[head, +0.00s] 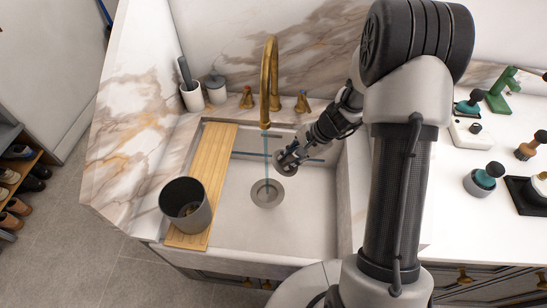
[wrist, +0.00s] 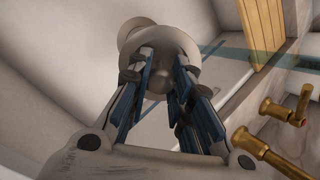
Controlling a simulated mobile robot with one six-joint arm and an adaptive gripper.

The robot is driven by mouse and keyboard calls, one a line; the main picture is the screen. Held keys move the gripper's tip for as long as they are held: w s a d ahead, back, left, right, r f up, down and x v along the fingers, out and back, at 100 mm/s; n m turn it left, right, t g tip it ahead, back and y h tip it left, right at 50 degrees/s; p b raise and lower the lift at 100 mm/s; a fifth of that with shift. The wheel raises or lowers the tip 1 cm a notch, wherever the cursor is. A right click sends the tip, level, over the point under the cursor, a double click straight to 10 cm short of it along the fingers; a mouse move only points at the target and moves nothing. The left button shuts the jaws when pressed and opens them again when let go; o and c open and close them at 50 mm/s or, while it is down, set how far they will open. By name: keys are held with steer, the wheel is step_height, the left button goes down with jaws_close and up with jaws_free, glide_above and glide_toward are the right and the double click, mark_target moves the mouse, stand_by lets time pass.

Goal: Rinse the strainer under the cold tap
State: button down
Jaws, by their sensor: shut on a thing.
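The strainer (wrist: 187,45), a small round grey piece, is between the fingers of my gripper (wrist: 160,72), which is shut on it. In the head view my gripper (head: 291,158) holds the strainer (head: 284,169) inside the sink, above and right of the drain (head: 267,193). A thin bluish water stream (head: 266,152) falls from the brass spout (head: 268,85) towards the drain. The strainer is just right of the stream in the head view; I cannot tell whether water touches it. Brass tap handles stand left (head: 246,98) and right (head: 302,102) of the spout.
A wooden board (head: 213,165) spans the sink's left side, with a dark bin (head: 186,204) at its near end. A white cup (head: 192,97) and a grey jar (head: 216,89) stand behind. The right counter (head: 447,195) holds several small tools. The sink's front is clear.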

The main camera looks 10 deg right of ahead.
mark_target(291, 172)
steer(key=shift+s+d+b, duration=0.3)
steer(key=shift+s+d, duration=0.1)
steer(key=shift+s, duration=0.45)
steer(key=shift+s+d+b, duration=0.25)
steer(key=shift+s+d, duration=0.15)
steer(key=shift+s, duration=0.45)
steer(key=s+d+r+p, duration=0.1)
steer(key=s+d+r, duration=0.1)
steer(key=s+r, duration=0.2)
steer(key=shift+s+p, duration=0.3)
steer(key=shift+w, duration=0.1)
stand_by(0.6)
